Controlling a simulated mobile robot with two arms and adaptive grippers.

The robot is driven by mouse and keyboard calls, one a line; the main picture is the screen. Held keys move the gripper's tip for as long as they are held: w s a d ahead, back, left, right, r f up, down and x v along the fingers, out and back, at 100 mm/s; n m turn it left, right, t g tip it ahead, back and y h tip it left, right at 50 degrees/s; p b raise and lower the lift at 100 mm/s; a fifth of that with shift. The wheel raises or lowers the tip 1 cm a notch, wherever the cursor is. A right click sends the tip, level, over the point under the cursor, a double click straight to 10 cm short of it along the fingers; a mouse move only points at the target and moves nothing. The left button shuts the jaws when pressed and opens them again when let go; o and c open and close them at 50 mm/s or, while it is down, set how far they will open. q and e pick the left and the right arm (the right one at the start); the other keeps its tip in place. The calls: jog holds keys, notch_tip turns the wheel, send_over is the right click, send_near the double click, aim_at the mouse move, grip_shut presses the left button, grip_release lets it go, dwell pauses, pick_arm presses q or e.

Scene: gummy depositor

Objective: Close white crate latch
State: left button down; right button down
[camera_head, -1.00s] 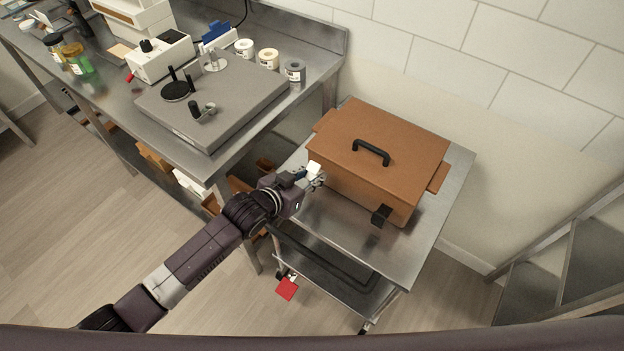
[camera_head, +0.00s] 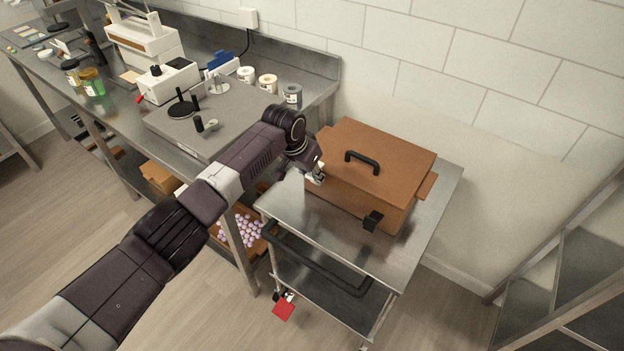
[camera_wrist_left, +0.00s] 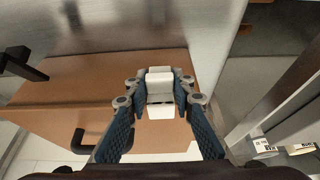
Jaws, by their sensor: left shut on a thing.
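A brown crate (camera_head: 345,195) with a lid and a black top handle (camera_head: 362,161) stands on a steel cart. A black latch (camera_head: 372,221) hangs on its front wall toward the right. In the left wrist view, a white latch (camera_wrist_left: 159,79) is on the brown crate (camera_wrist_left: 75,95), between the fingers of my left gripper (camera_wrist_left: 159,98). The fingers are shut on it. In the head view my left gripper (camera_head: 317,177) is at the crate's left front side, and the white latch is mostly hidden there. My right gripper is not in view.
The steel cart (camera_head: 420,240) has bare room in front of and right of the crate. A workbench (camera_head: 130,120) with a grey machine (camera_head: 215,125) and jars stands left. A tiled wall is behind; a metal rack (camera_head: 570,275) is at right.

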pick_arm(q)
jog(key=shift+w+g, duration=0.15)
jog(key=shift+g, duration=0.15)
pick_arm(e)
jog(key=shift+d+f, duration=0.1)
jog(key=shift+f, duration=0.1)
pick_arm(q)
jog(key=shift+y, duration=0.3)
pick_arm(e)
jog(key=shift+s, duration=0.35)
pick_arm(q)
jog(key=c, duration=1.6)
grip_release()
jog(key=shift+d, duration=0.1)
jog(key=shift+r, duration=0.1)
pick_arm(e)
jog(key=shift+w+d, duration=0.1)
pick_arm(q)
jog(key=v, duration=1.1)
jog(key=shift+r, duration=0.35)
